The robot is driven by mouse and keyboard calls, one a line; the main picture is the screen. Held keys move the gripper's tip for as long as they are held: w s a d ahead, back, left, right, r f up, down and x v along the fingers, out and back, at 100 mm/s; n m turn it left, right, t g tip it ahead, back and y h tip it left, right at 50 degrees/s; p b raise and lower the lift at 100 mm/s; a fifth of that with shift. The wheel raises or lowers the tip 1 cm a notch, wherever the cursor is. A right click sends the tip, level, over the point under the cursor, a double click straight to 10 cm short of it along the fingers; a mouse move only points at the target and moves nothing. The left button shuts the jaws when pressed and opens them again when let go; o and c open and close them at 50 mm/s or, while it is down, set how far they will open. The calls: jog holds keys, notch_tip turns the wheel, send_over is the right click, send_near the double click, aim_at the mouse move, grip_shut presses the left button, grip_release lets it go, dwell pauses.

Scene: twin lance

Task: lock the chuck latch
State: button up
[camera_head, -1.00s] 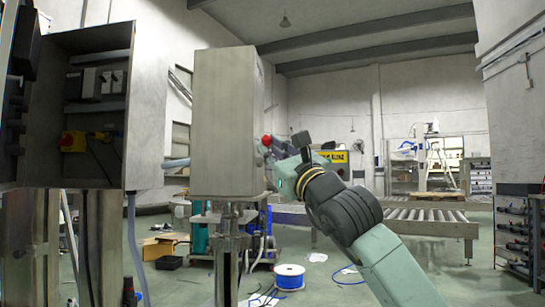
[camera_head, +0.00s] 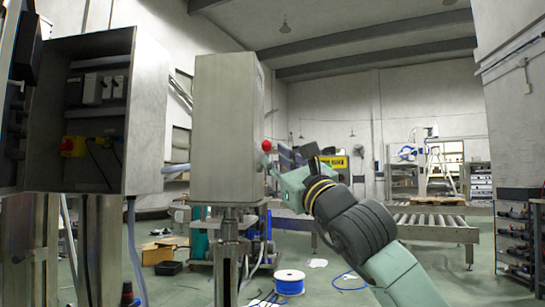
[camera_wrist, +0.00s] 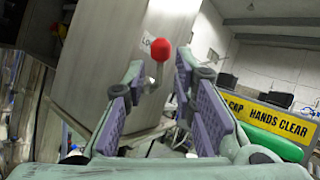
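The chuck latch shows as a lever with a red ball knob (camera_head: 266,145) on the right side of a grey metal box (camera_head: 224,130). In the wrist view the red knob (camera_wrist: 160,49) stands on a thin metal stem, beside a small label on the box. My gripper (camera_wrist: 157,78) is open, with its purple-padded fingers apart on either side of the stem in the picture. The knob appears just beyond the fingertips. I cannot tell whether a finger touches it. In the head view my gripper (camera_head: 276,164) is right beside the box, partly hidden by its own wrist.
An open electrical cabinet (camera_head: 147,115) stands on the left. A yellow "HANDS CLEAR" sign (camera_wrist: 262,115) is on the right in the wrist view. A roller conveyor (camera_head: 432,220) and a blue cable spool (camera_head: 289,282) stand behind.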

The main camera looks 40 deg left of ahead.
jog(key=v, duration=0.9)
jog(key=shift+d, duration=0.3)
jog(key=shift+s+f, duration=0.1)
